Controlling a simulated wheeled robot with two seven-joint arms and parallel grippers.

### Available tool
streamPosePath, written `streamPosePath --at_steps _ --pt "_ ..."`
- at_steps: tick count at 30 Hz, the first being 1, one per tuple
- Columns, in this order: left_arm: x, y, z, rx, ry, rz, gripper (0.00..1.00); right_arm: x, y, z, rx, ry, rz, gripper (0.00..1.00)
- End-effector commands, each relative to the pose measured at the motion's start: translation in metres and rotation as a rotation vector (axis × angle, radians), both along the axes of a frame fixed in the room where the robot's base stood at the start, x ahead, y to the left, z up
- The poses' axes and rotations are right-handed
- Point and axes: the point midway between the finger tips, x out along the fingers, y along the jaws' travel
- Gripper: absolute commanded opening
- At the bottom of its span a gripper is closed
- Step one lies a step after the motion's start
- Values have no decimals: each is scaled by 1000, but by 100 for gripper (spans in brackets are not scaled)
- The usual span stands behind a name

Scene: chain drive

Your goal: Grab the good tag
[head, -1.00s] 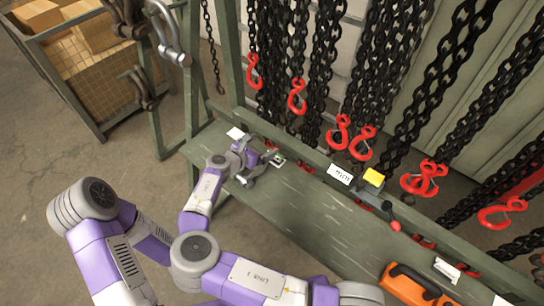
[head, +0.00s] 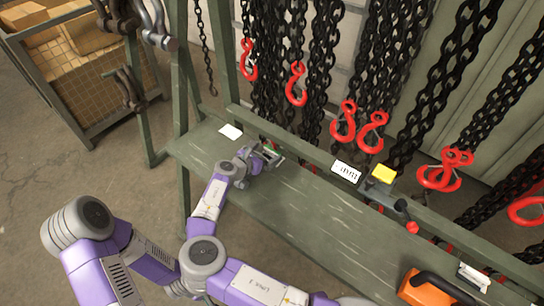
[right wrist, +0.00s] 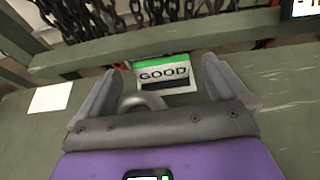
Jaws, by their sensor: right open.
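The good tag (right wrist: 163,70) is a small plate with a green top band and the black word GOOD, seen in the right wrist view. It lies on the green bench (head: 310,210) near the back rail. My right gripper (right wrist: 160,80) is open, with one finger on each side of the tag's near part. A grey ring-like part (right wrist: 142,102) shows between the fingers, in front of the tag. In the head view my right gripper (head: 262,160) covers most of the tag. My left gripper is not in view.
Black chains with red hooks (head: 344,122) hang behind the bench. A blank white card (head: 230,131) lies left of the gripper. To the right are a printed label (head: 346,171), a yellow-topped lever device (head: 384,174) and an orange object (head: 432,290). The bench middle is clear.

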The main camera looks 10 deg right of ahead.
Motion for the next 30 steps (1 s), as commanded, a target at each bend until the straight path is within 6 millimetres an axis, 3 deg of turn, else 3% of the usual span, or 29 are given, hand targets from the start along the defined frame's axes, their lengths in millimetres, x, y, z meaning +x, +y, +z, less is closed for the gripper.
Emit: streamPosePath --at_steps 5,13,23,30 --pt "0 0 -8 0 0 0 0 12 -15 -10 1 0 1 100" --pt "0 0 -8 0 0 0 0 14 -16 -9 1 1 2 100" --pt "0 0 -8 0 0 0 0 14 -16 -10 1 0 2 49" --pt "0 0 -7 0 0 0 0 14 -16 -8 1 0 2 49"
